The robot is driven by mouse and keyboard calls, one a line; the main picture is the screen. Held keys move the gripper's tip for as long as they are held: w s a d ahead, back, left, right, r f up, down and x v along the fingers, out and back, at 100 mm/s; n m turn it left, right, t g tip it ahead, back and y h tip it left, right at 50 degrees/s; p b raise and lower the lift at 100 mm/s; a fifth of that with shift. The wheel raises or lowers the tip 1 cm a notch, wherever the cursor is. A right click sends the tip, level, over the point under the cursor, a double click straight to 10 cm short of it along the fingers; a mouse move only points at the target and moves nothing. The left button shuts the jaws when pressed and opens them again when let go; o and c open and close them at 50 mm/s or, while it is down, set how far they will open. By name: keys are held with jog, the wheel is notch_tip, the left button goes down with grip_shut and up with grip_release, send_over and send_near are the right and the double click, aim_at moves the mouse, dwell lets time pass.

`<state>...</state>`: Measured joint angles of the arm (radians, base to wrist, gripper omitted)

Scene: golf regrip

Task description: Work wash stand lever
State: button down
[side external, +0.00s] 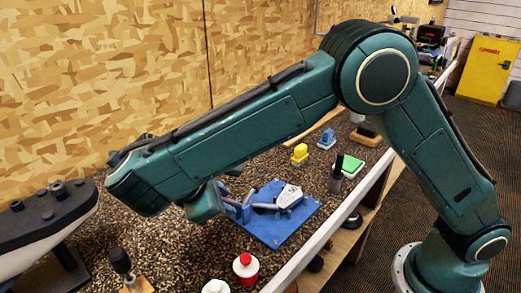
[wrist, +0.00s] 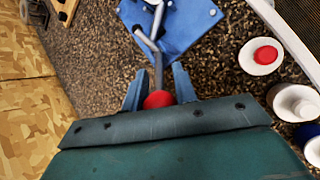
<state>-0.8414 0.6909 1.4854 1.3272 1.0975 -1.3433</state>
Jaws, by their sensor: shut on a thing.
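The wash stand shows in the side view as a blue base plate (side external: 283,236) on the speckled bench, with blue parts and a pale grey piece on it. In the wrist view the blue plate (wrist: 195,22) is at the top, and a grey lever (wrist: 159,62) runs from it towards me. The lever ends in a red knob (wrist: 158,99). My gripper (wrist: 158,88) has one finger on each side of the knob and is shut on it. In the side view my gripper (side external: 232,205) is low at the stand's left, and my wrist hides the knob.
A red-capped white bottle (side external: 245,269) and a white one (side external: 215,287) stand near the bench's front edge. A dark-handled tool (side external: 121,263) is at front left. Yellow (side external: 299,154), blue (side external: 326,139) and green (side external: 350,166) items lie behind the stand. A patterned wall (side external: 90,80) bounds the left.

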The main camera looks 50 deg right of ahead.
jog(key=shift+a+f, duration=0.1)
dwell(0.5)
jog(key=c, duration=1.1)
grip_release()
jog(key=shift+c, duration=0.2)
jog(key=shift+d+r+y, duration=0.35)
jog(key=shift+d+y, duration=0.1)
jog(key=shift+y, duration=0.25)
jog(key=shift+d+r+y, duration=0.3)
jog(key=shift+d+y, duration=0.15)
jog(key=shift+y, duration=0.25)
